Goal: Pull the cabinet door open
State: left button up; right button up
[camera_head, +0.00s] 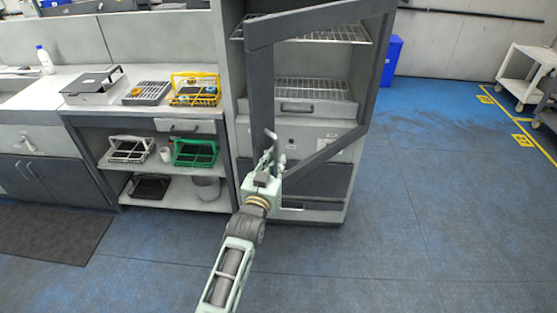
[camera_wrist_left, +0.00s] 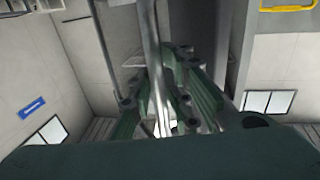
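The cabinet door (camera_head: 258,75) is a dark grey frame with a see-through middle. It stands partly open, its left side swung out toward me and its right side at the cabinet (camera_head: 228,60). The door handle (camera_head: 270,137) is a pale vertical bar on the door's left side. My left gripper (camera_head: 271,160) is at the lower part of this handle. In the left wrist view the handle (camera_wrist_left: 151,50) runs down between the fingers of the left gripper (camera_wrist_left: 168,108), which look closed around it. The exact contact is partly hidden by the fingers. My right gripper is out of view.
Left of the cabinet, a counter (camera_head: 105,108) holds a yellow rack (camera_head: 195,90) and a grey rack (camera_head: 146,92). A green rack (camera_head: 195,152) sits on the shelf below. A blue bin (camera_head: 391,60) stands behind the door. The blue floor (camera_head: 430,190) at right is clear.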

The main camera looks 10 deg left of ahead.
pick_arm(q)
jog(key=shift+o, duration=1.3)
jog(key=shift+s+a+r, duration=0.1)
jog(key=shift+s+r, duration=0.05)
jog(key=shift+r, duration=0.15)
jog(key=shift+d, duration=0.25)
jog(key=s, duration=1.1)
jog(key=shift+s+a, duration=0.35)
jog(key=shift+s, duration=0.05)
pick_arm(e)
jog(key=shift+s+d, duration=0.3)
pick_arm(q)
jog(key=shift+c, duration=0.4)
